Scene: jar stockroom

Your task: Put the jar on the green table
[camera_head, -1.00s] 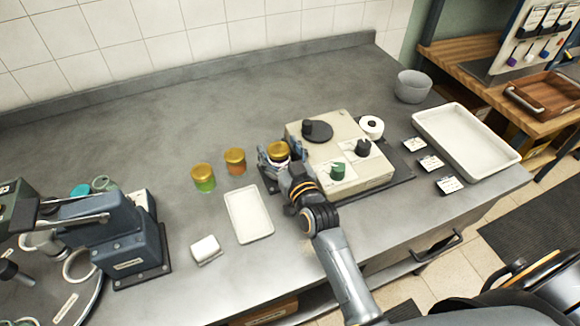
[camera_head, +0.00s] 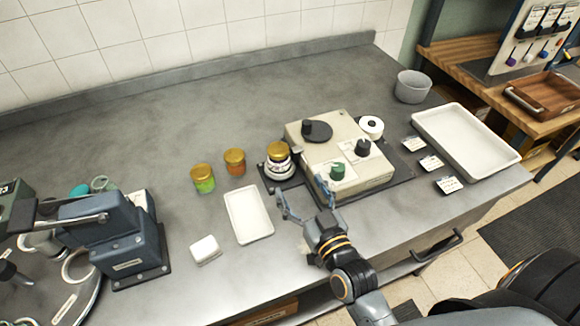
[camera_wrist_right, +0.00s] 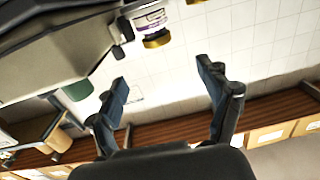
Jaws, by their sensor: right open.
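A gold-lidded jar (camera_head: 279,161) with a pale label stands upright on a dark plate at the left side of the beige machine. It also shows in the right wrist view (camera_wrist_right: 155,26), at the top edge. My right gripper (camera_head: 300,188) is open and empty, in front of this jar and apart from it. Its two spread fingers show in the wrist view (camera_wrist_right: 162,72). Two more gold-lidded jars, one green (camera_head: 204,184) and one orange (camera_head: 236,167), stand to the left. I see no green table. My left gripper is not in view.
The beige machine (camera_head: 375,175) with knobs is close to the right gripper. A white tray (camera_head: 232,208) and a small white block (camera_head: 205,249) lie left. A blue device (camera_head: 125,245) stands far left. A large white tray (camera_head: 510,158) and grey bowl (camera_head: 411,88) are right. The back counter is clear.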

